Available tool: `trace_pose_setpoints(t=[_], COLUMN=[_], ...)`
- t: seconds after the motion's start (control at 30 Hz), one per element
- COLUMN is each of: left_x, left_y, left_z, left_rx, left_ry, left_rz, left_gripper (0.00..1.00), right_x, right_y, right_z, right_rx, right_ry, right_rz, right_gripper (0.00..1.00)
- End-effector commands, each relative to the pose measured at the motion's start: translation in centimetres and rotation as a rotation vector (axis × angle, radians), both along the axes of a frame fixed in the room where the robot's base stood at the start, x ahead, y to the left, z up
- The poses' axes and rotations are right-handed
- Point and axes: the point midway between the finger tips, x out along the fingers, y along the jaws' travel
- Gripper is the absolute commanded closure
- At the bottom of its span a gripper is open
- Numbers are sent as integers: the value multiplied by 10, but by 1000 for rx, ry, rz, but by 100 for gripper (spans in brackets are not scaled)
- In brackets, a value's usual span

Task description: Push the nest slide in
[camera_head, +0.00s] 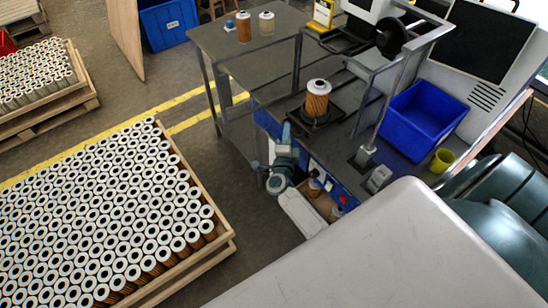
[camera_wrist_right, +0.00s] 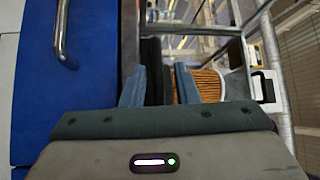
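The nest slide (camera_head: 337,123) is a dark plate on the machine bench. A filter cartridge (camera_head: 317,103) with an orange pleated body and white cap stands upright on it. My right gripper (camera_head: 285,133) is at the bench's front edge, left of and below the cartridge. In the right wrist view my right gripper's two blue fingers (camera_wrist_right: 160,88) stand apart. A dark strip shows behind the gap between them; whether they touch it I cannot tell. The cartridge's orange pleats (camera_wrist_right: 208,86) show just right of the right finger. My left gripper is not in view.
A blue bin (camera_head: 422,118) and a yellow cup (camera_head: 442,160) stand right on the bench. A machine frame (camera_head: 395,85) rises behind the slide. Two cartridges (camera_head: 244,27) stand on the side table. A full pallet (camera_head: 222,242) fills the lower left. A blue panel (camera_wrist_right: 95,80) is left of the fingers.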

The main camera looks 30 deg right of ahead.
Motion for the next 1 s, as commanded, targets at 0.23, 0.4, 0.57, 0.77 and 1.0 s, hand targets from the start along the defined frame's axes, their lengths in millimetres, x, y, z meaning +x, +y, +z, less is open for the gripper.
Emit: trace_pose_setpoints(t=[0.23,0.4,0.57,0.77,1.0], left_x=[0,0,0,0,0], left_y=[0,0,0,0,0], left_z=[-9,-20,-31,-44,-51], left_rx=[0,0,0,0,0], left_ry=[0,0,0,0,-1], left_rz=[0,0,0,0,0], left_gripper=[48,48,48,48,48], right_x=[-10,-37,-61,-88,-81], right_y=[44,65,86,109,124], right_z=[-8,-12,-16,-22,-68], right_rx=[9,7,7,-3,-122], right_ry=[7,6,4,14,152], right_rz=[1,1,1,9,145], right_gripper=[67,67,67,67,67])
